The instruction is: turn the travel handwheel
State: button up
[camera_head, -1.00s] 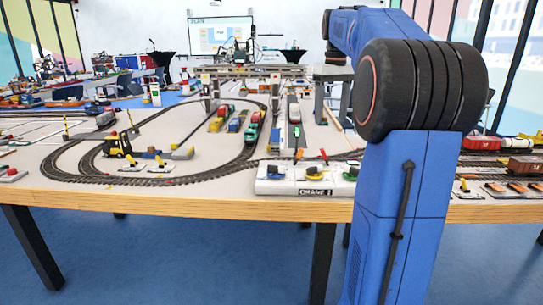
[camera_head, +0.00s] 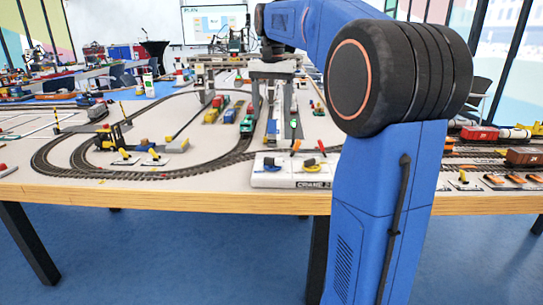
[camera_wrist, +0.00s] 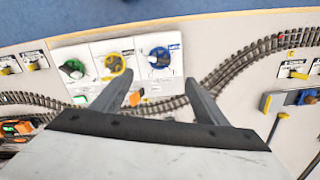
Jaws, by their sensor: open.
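The white control panel (camera_head: 262,181) marked CRANE 2 stands at the table's front edge. In the head view its blue handwheel (camera_head: 270,168) and yellow handwheel (camera_head: 311,162) show; the green one is hidden behind my arm. In the wrist view, the green (camera_wrist: 73,69), yellow (camera_wrist: 115,63) and blue (camera_wrist: 159,57) handwheels lie in a row beyond my fingertips. Their labels are too small to read, so I cannot tell which is travel. My gripper (camera_wrist: 161,88) is open and empty, its fingers apart, pointing down above the table; it also shows in the head view (camera_head: 272,112).
Curved railway track (camera_head: 75,165) runs over the table behind the panel. Floor in front is clear.

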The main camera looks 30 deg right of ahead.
aim_at(272, 159)
notch_tip(272, 159, down, 15)
jog(key=shift+f, duration=0.15)
dwell(0.4)
jog(key=shift+c, duration=0.3)
jog(key=c, duration=1)
